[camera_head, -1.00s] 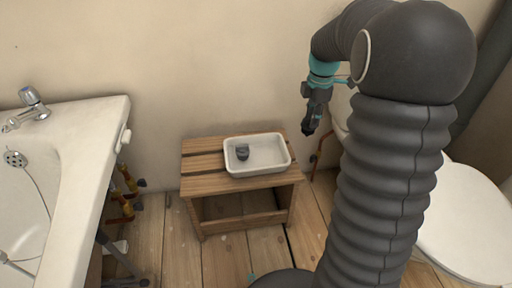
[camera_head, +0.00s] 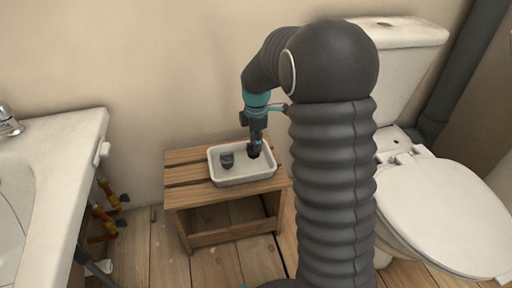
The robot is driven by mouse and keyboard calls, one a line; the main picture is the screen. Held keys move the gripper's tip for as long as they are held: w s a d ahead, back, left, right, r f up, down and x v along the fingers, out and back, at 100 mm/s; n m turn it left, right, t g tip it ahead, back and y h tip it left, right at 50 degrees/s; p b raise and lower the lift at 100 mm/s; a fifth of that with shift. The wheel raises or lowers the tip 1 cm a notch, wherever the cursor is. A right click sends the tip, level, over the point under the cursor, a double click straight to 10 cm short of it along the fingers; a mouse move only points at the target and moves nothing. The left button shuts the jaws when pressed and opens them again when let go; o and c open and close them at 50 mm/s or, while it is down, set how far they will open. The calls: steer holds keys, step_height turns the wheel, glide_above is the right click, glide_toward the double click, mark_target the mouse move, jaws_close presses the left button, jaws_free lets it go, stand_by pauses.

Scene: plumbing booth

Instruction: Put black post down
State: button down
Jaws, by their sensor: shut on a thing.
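My gripper (camera_head: 254,150) points down over the right part of the white tray (camera_head: 231,182). It is shut on a small dark thing, the black post (camera_head: 254,154), at its tip. The post is small here and partly hidden by the fingers; I cannot tell whether it touches the tray floor. A dark grey round piece (camera_head: 227,160) sits in the left part of the tray, apart from my gripper.
The tray stands on a small slatted wooden stool (camera_head: 190,199). A white basin (camera_head: 60,160) with pipes below is at the left. A toilet (camera_head: 445,215) is at the right. The wall is close behind the stool.

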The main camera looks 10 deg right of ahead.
step_height(320, 180, down, 2)
steer(key=shift+f, duration=0.1)
steer(key=c, duration=0.9)
jaws_free()
